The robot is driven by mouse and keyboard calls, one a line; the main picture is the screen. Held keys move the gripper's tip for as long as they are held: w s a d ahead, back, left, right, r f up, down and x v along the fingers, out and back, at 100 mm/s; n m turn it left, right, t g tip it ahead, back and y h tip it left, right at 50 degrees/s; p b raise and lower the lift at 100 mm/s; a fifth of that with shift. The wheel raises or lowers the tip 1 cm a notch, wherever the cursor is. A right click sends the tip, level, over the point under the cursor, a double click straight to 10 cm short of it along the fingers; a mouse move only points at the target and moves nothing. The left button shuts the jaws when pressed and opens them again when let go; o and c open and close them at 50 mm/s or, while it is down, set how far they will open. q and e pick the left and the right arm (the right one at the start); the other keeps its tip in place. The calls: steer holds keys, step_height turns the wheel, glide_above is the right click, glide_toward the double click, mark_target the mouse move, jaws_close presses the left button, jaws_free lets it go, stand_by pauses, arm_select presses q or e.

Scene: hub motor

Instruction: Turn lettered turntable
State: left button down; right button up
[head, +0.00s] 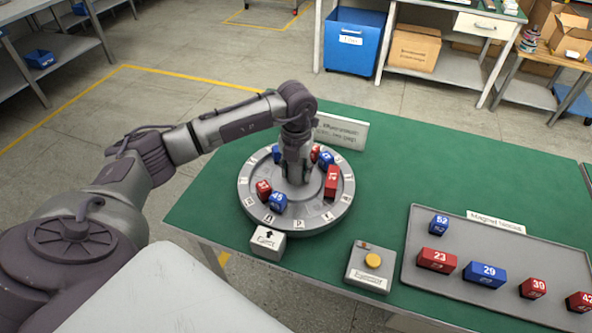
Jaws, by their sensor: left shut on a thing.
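The lettered turntable (303,225) is a round grey disc on the green table, with white letter tags around its rim. Several red and blue numbered blocks stand on it, among them a red block (332,182) at right and a blue block (278,202) at front left. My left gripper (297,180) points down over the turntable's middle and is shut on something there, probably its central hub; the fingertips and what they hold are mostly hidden. A small grey block with a black arrow (268,243) stands at the turntable's front edge. My right gripper is not in view.
A grey box with a yellow button (372,261) stands right of the turntable. A grey tray (416,238) at right holds several numbered red and blue blocks. A sign (342,131) stands behind the turntable. The green table (430,150) is clear at the back right.

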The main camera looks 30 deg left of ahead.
arm_select(q)
steer(key=shift+n, duration=0.7)
steer(key=shift+r, duration=0.1)
steer(key=c, duration=0.5)
jaws_free()
steer(key=shift+c, duration=0.2)
step_height(320, 180, up, 12)
steer(key=shift+f, duration=0.1)
stand_by(0.8)
